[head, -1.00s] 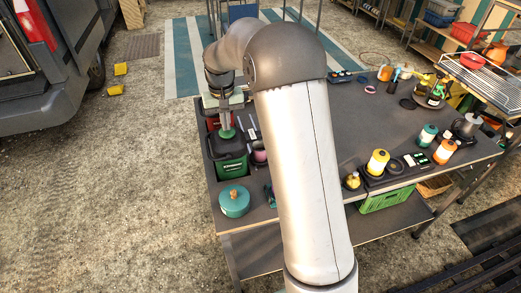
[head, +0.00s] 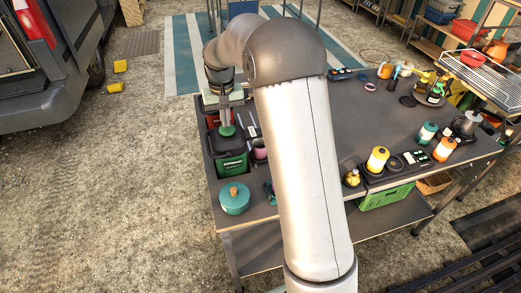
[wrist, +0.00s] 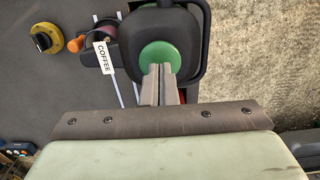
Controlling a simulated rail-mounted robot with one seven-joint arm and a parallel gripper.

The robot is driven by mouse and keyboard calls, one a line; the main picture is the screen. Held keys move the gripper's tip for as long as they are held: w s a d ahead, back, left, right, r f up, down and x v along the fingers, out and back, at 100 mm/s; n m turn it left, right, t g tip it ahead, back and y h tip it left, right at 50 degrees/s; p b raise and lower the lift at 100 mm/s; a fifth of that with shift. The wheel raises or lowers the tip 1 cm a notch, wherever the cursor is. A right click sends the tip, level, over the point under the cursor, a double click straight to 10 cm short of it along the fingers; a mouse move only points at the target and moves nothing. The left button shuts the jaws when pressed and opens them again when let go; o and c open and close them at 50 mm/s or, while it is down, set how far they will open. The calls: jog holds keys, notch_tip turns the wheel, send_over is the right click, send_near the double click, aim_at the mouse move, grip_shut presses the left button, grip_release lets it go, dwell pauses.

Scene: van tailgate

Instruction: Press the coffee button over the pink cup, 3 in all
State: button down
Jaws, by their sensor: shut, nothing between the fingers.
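The round green button (wrist: 159,56) sits on a black housing in the wrist view. A white COFFEE tag (wrist: 104,58) hangs beside it on the left. My gripper (wrist: 161,72) is shut and empty, its fingertips overlapping the button's near edge; I cannot tell whether they touch it. In the head view my gripper (head: 226,117) points down at the green button (head: 228,131) on top of the machine (head: 230,163) at the bench's left end. The pink cup (head: 260,150) stands just right of the machine, partly hidden by my arm.
A teal lidded pot (head: 234,198) stands in front of the machine. Yellow (head: 378,159) and orange (head: 445,149) canisters stand farther right on the dark bench (head: 372,128). My arm hides the bench's middle.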

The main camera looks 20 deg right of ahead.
jog(key=shift+f+b, duration=0.85)
jog(key=shift+f, duration=0.65)
jog(key=shift+r, duration=0.2)
jog(key=shift+r+p, duration=1.2)
jog(key=shift+r, duration=0.35)
notch_tip(320, 180, up, 6)
jog(key=p, duration=0.4)
